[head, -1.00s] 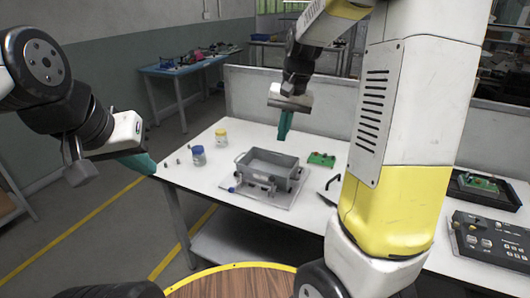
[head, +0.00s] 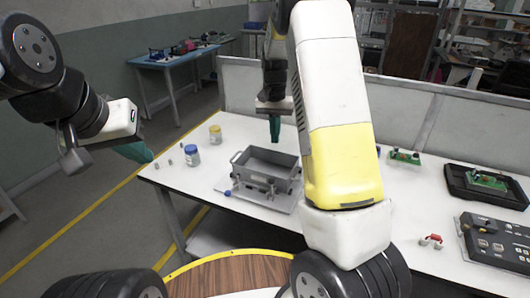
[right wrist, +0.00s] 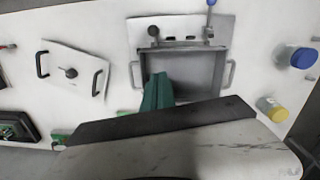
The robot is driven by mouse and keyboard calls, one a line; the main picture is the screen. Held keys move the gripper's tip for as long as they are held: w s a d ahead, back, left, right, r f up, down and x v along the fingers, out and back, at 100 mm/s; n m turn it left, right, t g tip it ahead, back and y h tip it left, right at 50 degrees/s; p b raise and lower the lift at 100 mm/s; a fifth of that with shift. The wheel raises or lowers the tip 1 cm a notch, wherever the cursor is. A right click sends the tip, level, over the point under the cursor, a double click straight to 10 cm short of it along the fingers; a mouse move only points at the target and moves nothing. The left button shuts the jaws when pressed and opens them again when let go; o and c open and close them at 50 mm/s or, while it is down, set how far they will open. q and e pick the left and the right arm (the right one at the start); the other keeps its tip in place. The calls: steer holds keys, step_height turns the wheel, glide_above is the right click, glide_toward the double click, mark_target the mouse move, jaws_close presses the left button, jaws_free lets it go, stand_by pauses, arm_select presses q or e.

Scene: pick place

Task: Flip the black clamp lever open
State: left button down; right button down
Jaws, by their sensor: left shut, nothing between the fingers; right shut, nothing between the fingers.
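The grey open-topped box (head: 268,172) sits on a flat plate on the white table, with clamps along its near side. In the right wrist view the box (right wrist: 190,72) shows a dark clamp lever (right wrist: 153,32) at its top left edge and a blue-tipped clamp (right wrist: 210,30) at its top right. The blue tip (head: 228,193) also shows in the head view; the dark lever is too small there to tell its position. My right gripper (head: 275,138) is shut and empty, above the box's far side. My left gripper (head: 145,155) is shut and empty, off the table's left edge.
A blue-lidded jar (head: 192,156) and a yellow-lidded jar (head: 215,135) stand left of the box. A plate with two handles (right wrist: 75,70) lies beside it. A control box (head: 495,243) and a black tray (head: 487,184) are at right. My right arm hides the table's middle.

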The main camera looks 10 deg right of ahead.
steer(key=s+a+f, duration=0.1)
steer(key=s+f, duration=0.3)
steer(key=f, duration=0.6)
steer(key=shift+s+a+f, duration=0.15)
steer(key=shift+a+f, duration=0.05)
steer(key=shift+f, duration=0.1)
